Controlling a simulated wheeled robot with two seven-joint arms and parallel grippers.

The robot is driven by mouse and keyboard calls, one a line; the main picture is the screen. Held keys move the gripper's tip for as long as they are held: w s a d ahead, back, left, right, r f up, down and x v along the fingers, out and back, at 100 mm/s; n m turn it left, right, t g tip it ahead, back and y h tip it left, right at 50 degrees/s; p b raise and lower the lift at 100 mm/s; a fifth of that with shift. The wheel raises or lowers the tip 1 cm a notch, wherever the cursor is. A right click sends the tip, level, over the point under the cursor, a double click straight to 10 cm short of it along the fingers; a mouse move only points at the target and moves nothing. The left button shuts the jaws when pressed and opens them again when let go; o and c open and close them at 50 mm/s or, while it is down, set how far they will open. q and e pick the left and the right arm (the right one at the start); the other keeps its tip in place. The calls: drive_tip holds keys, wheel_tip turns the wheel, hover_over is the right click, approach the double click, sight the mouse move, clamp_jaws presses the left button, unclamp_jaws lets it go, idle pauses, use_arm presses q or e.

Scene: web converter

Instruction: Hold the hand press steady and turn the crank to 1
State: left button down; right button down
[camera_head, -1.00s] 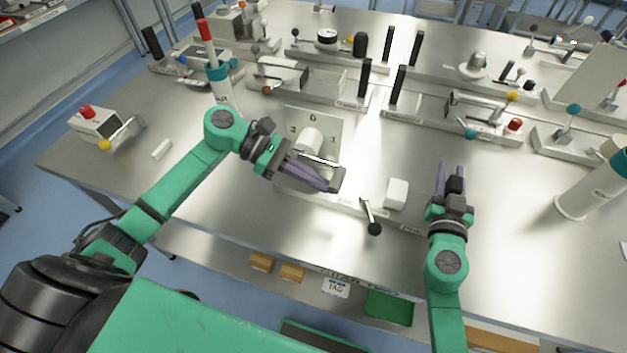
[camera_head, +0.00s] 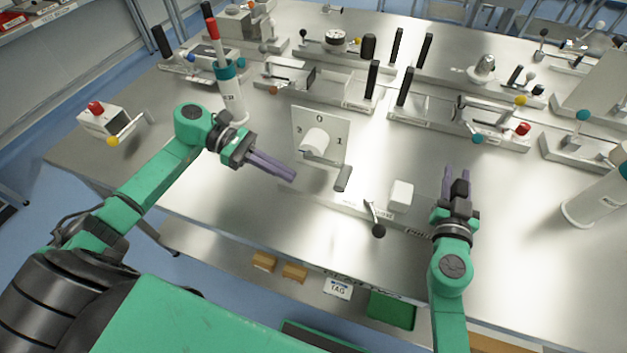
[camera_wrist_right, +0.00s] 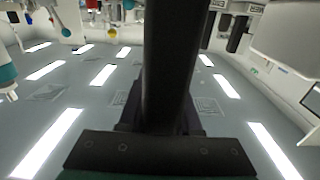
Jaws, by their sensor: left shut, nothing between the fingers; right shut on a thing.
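The crank has a white hub (camera_head: 315,141) on an upright plate (camera_head: 337,125) marked 3, 0 and 1. Its grey grip (camera_head: 343,178) is at the lower right of the hub, below the 1. My left gripper (camera_head: 293,177) is shut and empty, left of the grip and apart from it. My right gripper (camera_head: 456,172) is shut on a dark upright handle (camera_head: 461,187), right of the crank. In the right wrist view this dark handle (camera_wrist_right: 170,60) fills the middle. I cannot tell which fixture is the hand press; what the handle stands on is hidden.
A white block (camera_head: 400,195) and a lever with a black knob (camera_head: 378,230) stand between the crank and my right gripper. A white cylinder with a teal band (camera_head: 232,100) stands behind my left gripper. Several fixtures fill the back. The table's left front is clear.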

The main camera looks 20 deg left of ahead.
drive_tip(key=shift+s+a+f, duration=0.1)
drive_tip(key=shift+f, duration=0.4)
use_arm(q)
drive_tip(key=v, duration=0.2)
drive_tip(key=shift+a, duration=0.3)
drive_tip(key=shift+w, duration=0.1)
use_arm(e)
drive_tip(key=shift+r, duration=0.35)
drive_tip(key=c, duration=0.5)
unclamp_jaws()
drive_tip(key=shift+w, duration=0.2)
use_arm(q)
drive_tip(key=shift+w, duration=0.15)
use_arm(e)
drive_tip(key=shift+w, duration=0.1)
drive_tip(key=shift+r, duration=0.1)
drive_tip(key=s, duration=1.2)
drive_tip(key=shift+a, duration=0.1)
